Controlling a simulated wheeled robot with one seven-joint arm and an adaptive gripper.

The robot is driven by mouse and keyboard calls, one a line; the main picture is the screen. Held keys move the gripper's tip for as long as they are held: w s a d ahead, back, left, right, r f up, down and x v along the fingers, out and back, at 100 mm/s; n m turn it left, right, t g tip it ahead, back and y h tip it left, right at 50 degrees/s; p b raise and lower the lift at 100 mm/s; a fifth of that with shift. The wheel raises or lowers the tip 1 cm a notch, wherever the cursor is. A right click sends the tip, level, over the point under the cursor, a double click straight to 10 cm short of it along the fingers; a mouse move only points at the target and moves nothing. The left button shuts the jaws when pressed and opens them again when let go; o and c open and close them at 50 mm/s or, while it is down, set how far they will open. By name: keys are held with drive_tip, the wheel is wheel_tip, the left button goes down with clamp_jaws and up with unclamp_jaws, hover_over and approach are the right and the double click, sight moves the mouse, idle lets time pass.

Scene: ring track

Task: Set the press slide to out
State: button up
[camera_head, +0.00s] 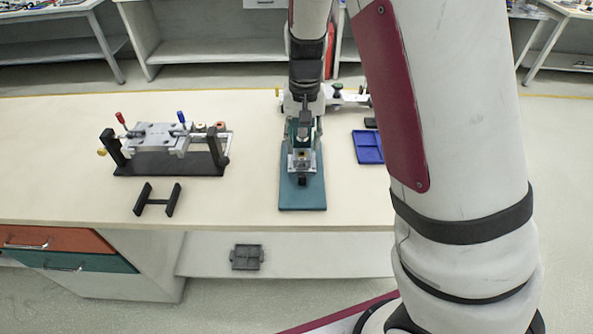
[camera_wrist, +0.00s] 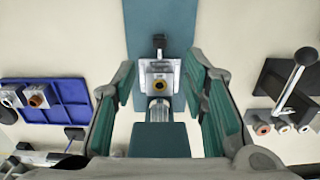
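The press has a long teal base plate (camera_head: 302,197), and the plate also shows in the wrist view (camera_wrist: 160,15). Its metal slide (camera_head: 301,160) sits on the plate with a black handle (camera_head: 302,181) toward the near end. In the wrist view the slide (camera_wrist: 147,72) carries a small block with a brass-coloured ring (camera_wrist: 160,86), and the handle (camera_wrist: 159,43) stands beyond it. My gripper (camera_wrist: 160,77) is open above the press, with one finger on each side of the slide, apart from it. In the head view my wrist hides the press's upper part.
A clamp fixture (camera_head: 165,160) on a black base stands left, with a black H-shaped stand (camera_head: 157,200) before it. A blue tray (camera_head: 368,147) lies right of the press. A dark tray (camera_head: 246,257) sits on the lower shelf.

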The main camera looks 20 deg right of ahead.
sight(302, 177)
wheel_tip(302, 177, down, 14)
drive_tip(key=shift+r, duration=0.1)
idle(0.5)
clamp_jaws()
